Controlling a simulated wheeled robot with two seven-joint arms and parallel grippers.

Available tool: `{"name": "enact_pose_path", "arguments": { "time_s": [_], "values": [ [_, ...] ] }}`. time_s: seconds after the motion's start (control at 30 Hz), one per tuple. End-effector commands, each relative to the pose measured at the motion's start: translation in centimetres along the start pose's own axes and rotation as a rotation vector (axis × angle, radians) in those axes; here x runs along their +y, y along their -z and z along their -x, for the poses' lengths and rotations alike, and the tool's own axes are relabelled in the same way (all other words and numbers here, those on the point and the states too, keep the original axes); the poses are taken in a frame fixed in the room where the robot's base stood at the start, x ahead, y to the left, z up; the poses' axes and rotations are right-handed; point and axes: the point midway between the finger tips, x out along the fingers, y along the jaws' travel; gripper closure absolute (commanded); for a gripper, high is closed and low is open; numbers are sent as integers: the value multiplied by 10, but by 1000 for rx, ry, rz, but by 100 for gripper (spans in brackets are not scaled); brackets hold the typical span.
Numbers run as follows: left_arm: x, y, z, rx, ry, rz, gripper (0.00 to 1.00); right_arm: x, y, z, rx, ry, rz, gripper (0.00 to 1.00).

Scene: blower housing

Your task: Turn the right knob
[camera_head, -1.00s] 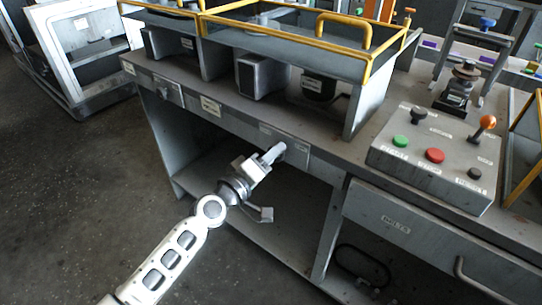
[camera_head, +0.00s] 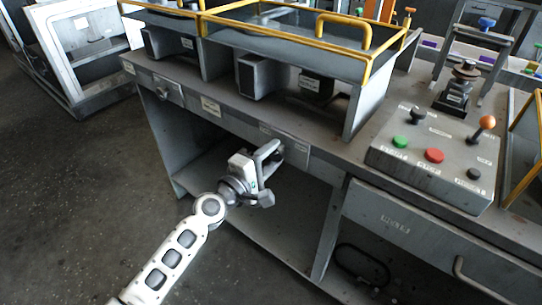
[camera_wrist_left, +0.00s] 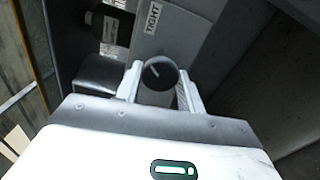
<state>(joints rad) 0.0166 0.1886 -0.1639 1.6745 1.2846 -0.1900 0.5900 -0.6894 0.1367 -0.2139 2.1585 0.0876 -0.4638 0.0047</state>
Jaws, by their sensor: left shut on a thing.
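The right knob is a dark grey round knob with a light pointer line on its face; it shows in the left wrist view (camera_wrist_left: 158,76). It sits on a light grey plate (camera_head: 297,154) on the bench's front edge, with a label beside it that seems to read "TIGHT". My left gripper (camera_head: 272,152) reaches it from the front. In the left wrist view its two pale fingers (camera_wrist_left: 160,88) stand on either side of the knob, shut on it. In the head view the gripper mostly hides the knob. My right gripper is not in view.
Another small knob plate (camera_head: 170,91) is farther left on the bench front. A control box (camera_head: 432,160) with coloured buttons and a lever stands on the right of the bench top. Yellow rails (camera_head: 290,38) run above. Open shelf space lies below the gripper.

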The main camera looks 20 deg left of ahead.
Motion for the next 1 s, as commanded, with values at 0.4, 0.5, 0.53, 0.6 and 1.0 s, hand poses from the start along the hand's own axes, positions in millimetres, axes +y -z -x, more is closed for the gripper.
{"name": "enact_pose_path", "arguments": {
  "time_s": [0.4, 0.5, 0.53, 0.6, 1.0],
  "values": [
    [0, 2, 0, 4, -2, 8, 84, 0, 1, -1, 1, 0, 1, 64],
    [0, 2, 0, 4, -2, 8, 42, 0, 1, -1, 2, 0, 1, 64],
    [0, 1, 0, 4, -1, 8, 40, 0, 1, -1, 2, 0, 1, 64],
    [0, 1, 0, 3, -1, 7, 40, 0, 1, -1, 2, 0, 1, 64],
    [-2, 1, 21, 2, 2, 8, 40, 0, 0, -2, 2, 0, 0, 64]
  ]
}}
